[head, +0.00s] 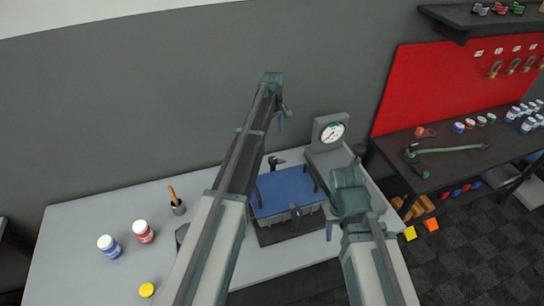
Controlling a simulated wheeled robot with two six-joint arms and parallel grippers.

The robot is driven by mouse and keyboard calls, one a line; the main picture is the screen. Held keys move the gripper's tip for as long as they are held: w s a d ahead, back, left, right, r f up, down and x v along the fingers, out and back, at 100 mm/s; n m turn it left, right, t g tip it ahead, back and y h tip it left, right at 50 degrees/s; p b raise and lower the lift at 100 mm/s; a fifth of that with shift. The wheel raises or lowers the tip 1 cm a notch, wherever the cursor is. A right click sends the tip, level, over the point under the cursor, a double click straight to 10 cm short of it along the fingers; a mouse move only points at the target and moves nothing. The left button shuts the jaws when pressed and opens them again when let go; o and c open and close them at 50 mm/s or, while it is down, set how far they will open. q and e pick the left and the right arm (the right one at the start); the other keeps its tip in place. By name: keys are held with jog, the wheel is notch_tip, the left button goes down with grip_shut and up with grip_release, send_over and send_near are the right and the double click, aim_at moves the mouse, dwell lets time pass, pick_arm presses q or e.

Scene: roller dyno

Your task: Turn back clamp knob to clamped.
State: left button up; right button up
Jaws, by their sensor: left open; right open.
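The dyno has a blue-topped block (288,190) on a dark base on the light table. A black back clamp knob (275,161) stands at the block's rear edge, and a similar dark knob (295,212) is at its front. My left gripper (281,120) is open and appears above and behind the back knob in the picture, apart from it. My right gripper (329,232) is small in view, open, and lies to the right of the block's front. Neither gripper visibly holds anything. The knob's exact angle is too small to read.
A grey gauge housing (327,160) with a round dial (333,133) stands right of the block. Red (143,232) and blue (109,246) jars, a brush cup (178,208) and a yellow lid (147,289) are on the left. A dark bench (465,160) stands at the right.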

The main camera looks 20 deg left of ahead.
aim_at(273, 159)
pick_arm(q)
notch_tip(273, 159, down, 14)
jog(key=b, duration=1.3)
jog(key=shift+r, duration=0.2)
jog(key=shift+r, duration=0.1)
grip_shut()
